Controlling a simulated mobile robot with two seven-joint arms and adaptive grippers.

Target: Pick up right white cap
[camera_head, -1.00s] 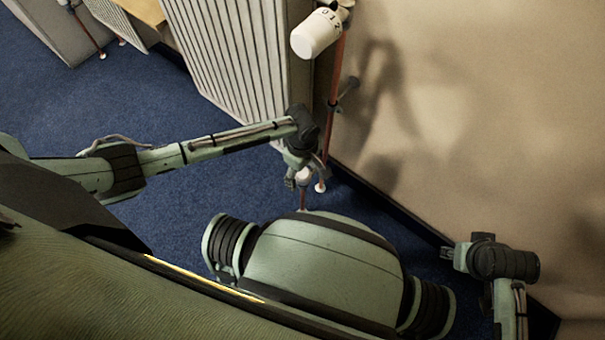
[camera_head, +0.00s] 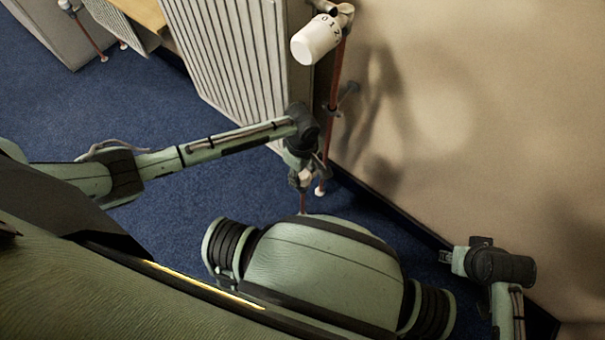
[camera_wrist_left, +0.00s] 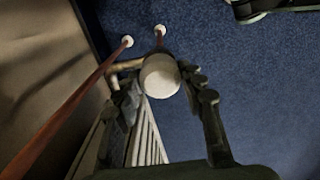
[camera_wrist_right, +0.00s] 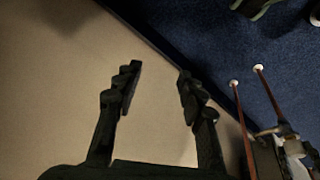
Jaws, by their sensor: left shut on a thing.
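The white cap (camera_head: 305,176) is low beside the wall, at the lower end of the radiator. It also shows in the left wrist view as a round white end (camera_wrist_left: 160,76) beside a brass fitting. My left gripper (camera_head: 301,179) points down and is shut on the cap, with one finger on each side of it. In the left wrist view its fingers (camera_wrist_left: 160,82) flank the cap closely. My right gripper (camera_head: 446,256) is away to the right near the wall. The right wrist view shows its fingers (camera_wrist_right: 157,82) wide apart and empty.
A white ribbed radiator (camera_head: 225,55) stands beside the wall (camera_head: 460,120). A numbered white knob (camera_head: 316,40) tops a copper pipe (camera_head: 335,95). White collars (camera_wrist_left: 127,41) circle the pipe feet. Blue carpet (camera_head: 60,110) is clear at left.

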